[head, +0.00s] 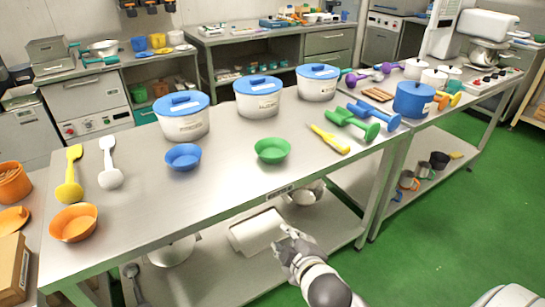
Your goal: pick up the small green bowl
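The small green bowl (272,150) stands upright and looks empty near the front edge of the steel table (225,195), right of a small blue bowl (183,157). My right gripper (288,236) is in front of the table, below its top, and well apart from the green bowl. Its fingers are small and overlap the lower shelf behind them, so I cannot tell whether they are open or shut. I see nothing clearly held in it. My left gripper is not in the view.
White tubs with blue lids (182,118) stand behind the bowls. An orange bowl (74,223) is at the left end. The table front between the bowls is clear.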

